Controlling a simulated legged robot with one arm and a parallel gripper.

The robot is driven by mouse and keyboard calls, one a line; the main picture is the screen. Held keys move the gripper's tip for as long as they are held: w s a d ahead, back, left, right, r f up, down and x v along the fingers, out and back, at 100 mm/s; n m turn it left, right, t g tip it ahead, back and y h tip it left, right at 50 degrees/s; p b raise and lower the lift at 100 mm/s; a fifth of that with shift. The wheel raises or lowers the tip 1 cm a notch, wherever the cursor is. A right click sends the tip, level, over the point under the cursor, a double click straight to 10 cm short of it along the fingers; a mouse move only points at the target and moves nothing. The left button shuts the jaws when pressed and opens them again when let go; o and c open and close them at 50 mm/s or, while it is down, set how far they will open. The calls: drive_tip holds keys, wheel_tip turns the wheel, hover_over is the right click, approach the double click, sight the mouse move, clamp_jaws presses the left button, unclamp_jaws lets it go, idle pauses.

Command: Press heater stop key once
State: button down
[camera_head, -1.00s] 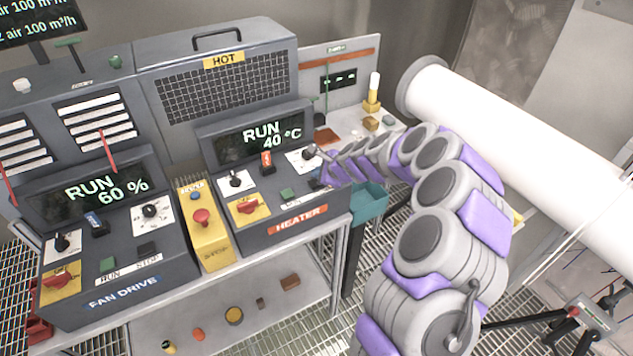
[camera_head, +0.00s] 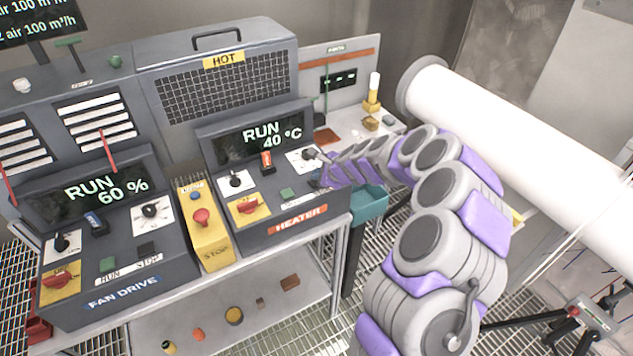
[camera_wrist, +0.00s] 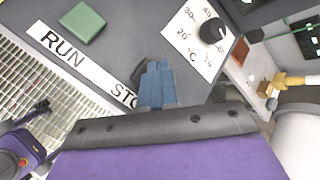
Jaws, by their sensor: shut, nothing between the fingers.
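The heater panel (camera_head: 262,214) has a screen (camera_head: 263,134) reading RUN 40 °C. Its green run key (camera_head: 287,194) also shows in the wrist view (camera_wrist: 82,22), above the RUN label. The STOP label (camera_wrist: 127,96) is partly covered by my gripper. The heater stop key itself is hidden behind my fingers in the wrist view, and at most a dark sliver shows beside them in the head view. My gripper (camera_wrist: 158,82) is shut and empty, with its blue fingertips over the stop key's place. I cannot tell whether they touch the key.
A temperature dial (camera_wrist: 210,32) lies close right of my fingers. Left of the run key are a yellow-plated red switch (camera_head: 247,207) and a yellow box with a red stop button (camera_head: 201,217). The fan drive panel (camera_head: 120,265) reads RUN 60 %. A white pipe (camera_head: 520,150) lies right.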

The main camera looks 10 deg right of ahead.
drive_tip(key=shift+f, duration=0.45)
idle(0.6)
drive_tip(key=shift+r, duration=0.15)
drive_tip(key=shift+r+p, duration=0.65)
drive_tip(key=shift+r, duration=0.15)
wheel_tip(320, 180, up, 5)
drive_tip(key=p, duration=0.4)
idle(0.9)
